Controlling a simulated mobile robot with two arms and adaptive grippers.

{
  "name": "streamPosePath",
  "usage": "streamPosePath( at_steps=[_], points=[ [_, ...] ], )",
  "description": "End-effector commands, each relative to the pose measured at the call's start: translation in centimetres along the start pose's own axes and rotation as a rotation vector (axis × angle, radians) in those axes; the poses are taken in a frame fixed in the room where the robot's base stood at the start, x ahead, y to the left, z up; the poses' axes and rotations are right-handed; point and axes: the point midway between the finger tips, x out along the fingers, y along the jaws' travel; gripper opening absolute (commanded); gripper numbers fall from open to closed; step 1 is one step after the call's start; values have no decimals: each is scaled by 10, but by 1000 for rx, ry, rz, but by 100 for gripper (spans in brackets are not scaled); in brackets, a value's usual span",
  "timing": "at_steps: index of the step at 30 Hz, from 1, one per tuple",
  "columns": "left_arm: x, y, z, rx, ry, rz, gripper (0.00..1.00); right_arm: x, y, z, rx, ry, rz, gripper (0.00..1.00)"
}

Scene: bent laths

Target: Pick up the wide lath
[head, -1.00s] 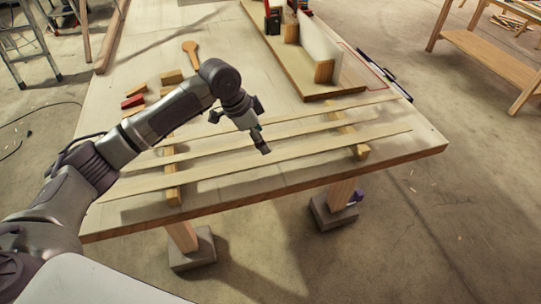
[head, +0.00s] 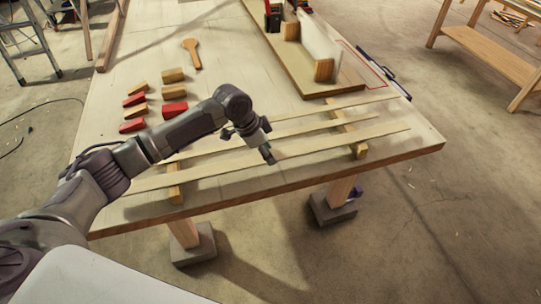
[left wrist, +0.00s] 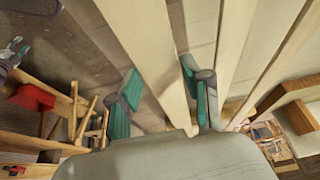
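Three long pale laths lie side by side across two wooden supports on the table. The nearest one looks widest, and I take it as the wide lath (head: 345,141); the others are a middle lath (head: 320,127) and a far lath (head: 320,111). My left gripper (head: 268,155) points down at about the middle of the wide lath. In the left wrist view the gripper (left wrist: 158,92) is open, with teal pads on either side of the wide lath (left wrist: 145,40). No contact is visible, and I cannot tell its exact height. My right gripper is out of view.
The supports (head: 174,190) stand under the laths near both ends. Red and plain wooden blocks (head: 174,109) and a wooden paddle (head: 191,52) lie behind my left arm. A board with upright pieces (head: 290,70) is at the back right. The table's front edge is close.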

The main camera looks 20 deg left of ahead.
Motion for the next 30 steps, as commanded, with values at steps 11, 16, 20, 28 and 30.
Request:
streamPosePath(
  at_steps=[11,16,20,28,30],
  points=[
    [-1,0,-1,0,1,-1,6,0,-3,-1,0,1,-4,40],
    [-4,-1,-2,0,2,-1,6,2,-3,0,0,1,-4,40],
    [-13,-1,-7,1,5,-3,6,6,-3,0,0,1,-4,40],
    [-40,6,-43,5,8,1,6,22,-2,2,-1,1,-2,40],
    [-42,10,-62,6,7,0,6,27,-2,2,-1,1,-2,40]
  ],
)
